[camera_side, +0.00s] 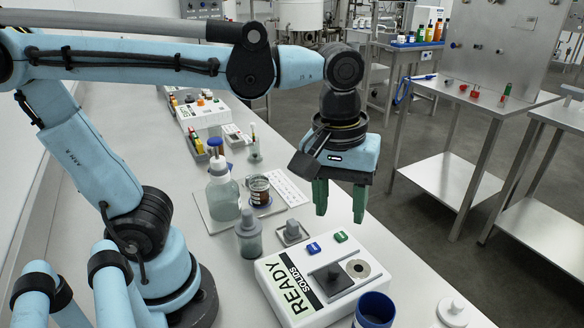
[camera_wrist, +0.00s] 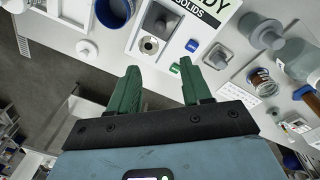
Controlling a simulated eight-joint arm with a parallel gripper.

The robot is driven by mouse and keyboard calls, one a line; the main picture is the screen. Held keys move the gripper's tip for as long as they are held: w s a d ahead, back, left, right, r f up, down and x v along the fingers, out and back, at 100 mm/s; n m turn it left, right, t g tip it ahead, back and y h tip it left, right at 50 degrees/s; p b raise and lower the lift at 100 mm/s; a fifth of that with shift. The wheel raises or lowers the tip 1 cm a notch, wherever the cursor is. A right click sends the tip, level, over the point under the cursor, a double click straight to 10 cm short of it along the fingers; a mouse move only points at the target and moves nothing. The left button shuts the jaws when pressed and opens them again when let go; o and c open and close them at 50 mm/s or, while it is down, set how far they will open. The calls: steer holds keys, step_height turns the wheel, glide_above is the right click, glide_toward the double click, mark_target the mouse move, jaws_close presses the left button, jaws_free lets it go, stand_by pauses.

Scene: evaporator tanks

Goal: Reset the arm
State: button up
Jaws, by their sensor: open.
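My gripper (camera_side: 340,200) has two green fingers that stand apart with nothing between them. It hangs above the bench's right edge, behind the white solids instrument (camera_side: 280,308) in the side view. In the wrist view my gripper (camera_wrist: 160,82) points toward the instrument (camera_wrist: 198,22), with its fingertips short of it. The instrument's label reads "READY SOLIDS", and a blue button (camera_side: 313,248) and a green button (camera_side: 340,237) sit on its top. My arm is bent at the elbow, with the wrist pointing down.
A blue-rimmed cup (camera_side: 375,310) stands beside the instrument. A blue-capped bottle (camera_side: 222,190), a grey-capped bottle (camera_side: 248,235) and a jar of brown liquid (camera_side: 259,190) stand behind it. A steel cart (camera_side: 470,165) stands across the open floor at right.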

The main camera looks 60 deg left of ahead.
steer(key=w+a+f+m+t, duration=0.2)
steer(key=a+f+m+t, duration=0.2)
steer(key=a, duration=0.5)
steer(key=m+t, duration=0.2)
steer(key=m, duration=0.1)
steer(key=shift+w+a+f+m, duration=0.2)
steer(key=shift+a+f+m, duration=0.1)
steer(key=shift+m, duration=0.1)
